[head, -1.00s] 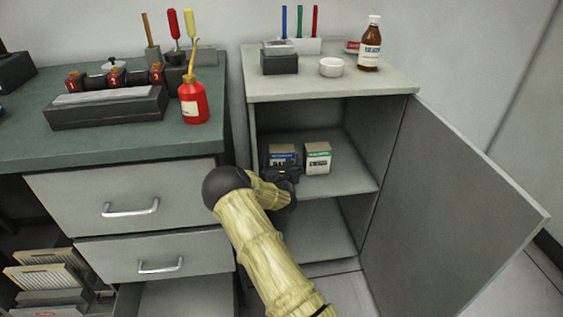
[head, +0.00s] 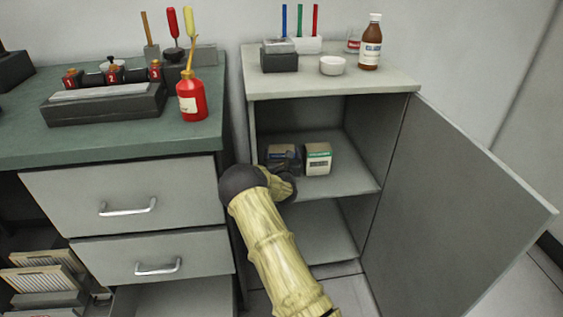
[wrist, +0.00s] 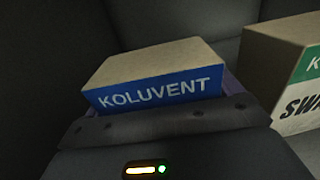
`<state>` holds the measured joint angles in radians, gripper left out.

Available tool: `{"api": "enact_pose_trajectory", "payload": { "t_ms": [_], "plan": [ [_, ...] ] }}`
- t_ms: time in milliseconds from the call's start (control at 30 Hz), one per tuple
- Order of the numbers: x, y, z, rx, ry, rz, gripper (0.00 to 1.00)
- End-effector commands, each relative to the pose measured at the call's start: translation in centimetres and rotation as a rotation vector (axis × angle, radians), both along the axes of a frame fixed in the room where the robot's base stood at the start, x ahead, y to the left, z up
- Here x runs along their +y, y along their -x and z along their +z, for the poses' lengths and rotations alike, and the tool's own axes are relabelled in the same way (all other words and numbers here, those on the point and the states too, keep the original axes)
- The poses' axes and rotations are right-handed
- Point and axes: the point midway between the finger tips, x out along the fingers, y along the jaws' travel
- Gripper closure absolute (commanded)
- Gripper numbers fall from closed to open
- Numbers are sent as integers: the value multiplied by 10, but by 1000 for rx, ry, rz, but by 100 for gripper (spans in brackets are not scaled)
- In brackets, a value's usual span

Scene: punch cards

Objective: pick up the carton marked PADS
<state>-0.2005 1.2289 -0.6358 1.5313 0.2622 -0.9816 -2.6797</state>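A tan carton with a blue band (head: 275,155) stands on the upper shelf of the open cabinet. In the wrist view this carton (wrist: 155,68) shows KOLUVENT on its band; its lower front is hidden by my gripper, so I cannot read PADS there. My gripper (head: 286,166) is inside the cabinet, right at the front of this carton. In the wrist view, finger edges of my gripper (wrist: 160,112) show close along the carton's sides; I cannot tell whether they press on it.
A carton with a green band (head: 318,160), lettered SWA in the wrist view (wrist: 292,75), stands close on the right. The cabinet door (head: 455,200) is open to the right. Bottles, a white bowl (head: 332,66) and a dark box stand on the cabinet top.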

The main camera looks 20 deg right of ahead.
Motion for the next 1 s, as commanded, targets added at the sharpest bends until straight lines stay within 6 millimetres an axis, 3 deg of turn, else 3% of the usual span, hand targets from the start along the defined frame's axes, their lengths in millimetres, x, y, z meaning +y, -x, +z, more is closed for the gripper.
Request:
{"api": "enact_pose_trajectory", "payload": {
  "t_ms": [33,167,500,767,800,1000],
  "plan": [
    [0,0,0,0,0,0,20],
    [0,0,0,0,0,0,45],
    [0,0,6,-2,1,1,44],
    [1,0,45,-2,3,2,44],
    [3,8,38,4,1,0,44],
    [15,46,38,4,2,0,44]
  ]
}}
